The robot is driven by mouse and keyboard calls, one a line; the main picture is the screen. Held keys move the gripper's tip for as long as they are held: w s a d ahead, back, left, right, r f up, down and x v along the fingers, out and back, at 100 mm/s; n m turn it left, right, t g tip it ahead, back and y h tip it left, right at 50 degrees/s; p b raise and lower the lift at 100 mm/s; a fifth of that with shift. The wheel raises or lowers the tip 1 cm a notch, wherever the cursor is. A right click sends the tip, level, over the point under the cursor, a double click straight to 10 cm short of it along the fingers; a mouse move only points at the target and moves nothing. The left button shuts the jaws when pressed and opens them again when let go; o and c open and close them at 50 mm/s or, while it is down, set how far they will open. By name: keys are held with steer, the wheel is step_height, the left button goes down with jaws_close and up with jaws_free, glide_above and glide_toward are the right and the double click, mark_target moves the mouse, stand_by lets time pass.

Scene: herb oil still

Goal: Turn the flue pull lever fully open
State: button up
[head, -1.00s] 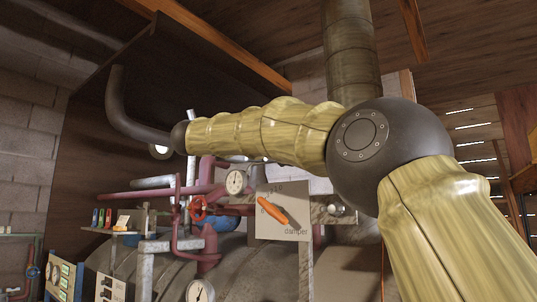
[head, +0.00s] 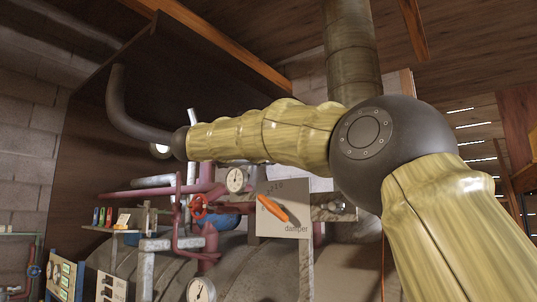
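An orange lever (head: 272,208) sits on a pale square plate (head: 292,197) marked "damper", in the middle of the head view. The lever slants from upper left to lower right across the plate. Its upper left end lies near small scale marks, which are too small to read surely. My arm (head: 262,133) crosses above the plate from the right, with nothing of it visibly touching the lever. My gripper is not visible, so its distance from the lever and its state cannot be seen.
A red valve wheel (head: 199,207), pink pipes and a dial gauge (head: 236,180) stand left of the plate. Another gauge (head: 201,290) is below. A large boiler drum (head: 255,272) lies behind them. A metal flue pipe (head: 351,50) rises behind my arm.

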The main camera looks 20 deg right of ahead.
steer(key=shift+o, duration=0.3)
steer(key=shift+d, duration=0.15)
steer(key=v, duration=1.2)
steer(key=shift+w, duration=0.1)
